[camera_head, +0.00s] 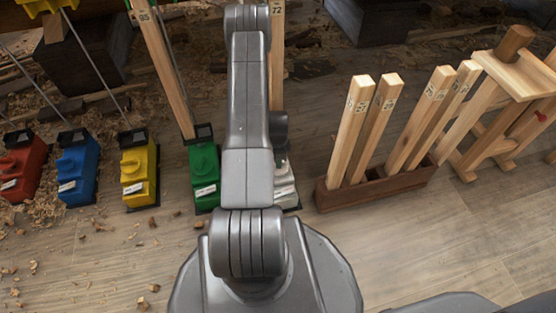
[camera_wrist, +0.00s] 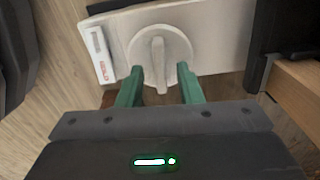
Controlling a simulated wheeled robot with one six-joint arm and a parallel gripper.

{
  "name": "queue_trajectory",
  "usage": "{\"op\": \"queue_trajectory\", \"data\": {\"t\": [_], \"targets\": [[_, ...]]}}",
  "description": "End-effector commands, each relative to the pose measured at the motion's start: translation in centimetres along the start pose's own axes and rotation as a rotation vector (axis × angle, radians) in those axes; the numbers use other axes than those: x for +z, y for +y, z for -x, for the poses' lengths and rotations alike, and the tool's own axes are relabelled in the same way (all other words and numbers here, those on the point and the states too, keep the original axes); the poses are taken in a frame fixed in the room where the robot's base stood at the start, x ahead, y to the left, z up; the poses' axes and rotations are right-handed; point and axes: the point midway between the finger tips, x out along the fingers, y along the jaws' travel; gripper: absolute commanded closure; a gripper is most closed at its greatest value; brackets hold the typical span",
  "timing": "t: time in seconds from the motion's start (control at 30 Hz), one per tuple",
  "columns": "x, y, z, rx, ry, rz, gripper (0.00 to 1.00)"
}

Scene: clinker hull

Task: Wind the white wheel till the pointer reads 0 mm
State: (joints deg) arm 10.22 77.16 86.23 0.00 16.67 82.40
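The white wheel (camera_wrist: 172,45) is a round knob with a raised grip bar, on top of a white block (camera_wrist: 220,28). In the head view the white block (camera_head: 286,186) is mostly hidden behind my arm. My gripper (camera_wrist: 160,72) has two green fingers. They stand apart on either side of the bar's lower end in the wrist view, with visible gaps to it. I cannot tell their height above the wheel's face. A pale scale label with red marks (camera_wrist: 103,57) lies left of the wheel; its pointer and reading are too small to read.
Green (camera_head: 204,172), yellow (camera_head: 139,172), blue (camera_head: 78,172) and red (camera_head: 22,170) blocks stand in a row to the left. A dark wooden rack (camera_head: 375,190) with upright numbered timbers is close on the right. A wooden post (camera_wrist: 305,85) stands right of the fingers.

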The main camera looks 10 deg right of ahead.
Motion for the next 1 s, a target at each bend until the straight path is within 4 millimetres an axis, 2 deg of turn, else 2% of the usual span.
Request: {"op": "queue_trajectory", "data": {"t": [0.03, 0.3, 0.5, 0.7, 1.0], "targets": [[0.0, -0.1, 1.4, -0.003, 0.0, 0.0, 0.67], [-0.1, -0.1, 7.7, -0.004, 0.001, -0.001, 0.67], [-0.1, -0.1, 11.1, -0.004, 0.001, -0.001, 0.67], [-0.1, 0.0, 12.5, -0.001, 0.0, -0.001, 0.67], [-0.1, 0.0, 12.6, -0.002, 0.0, -0.001, 0.67]]}}
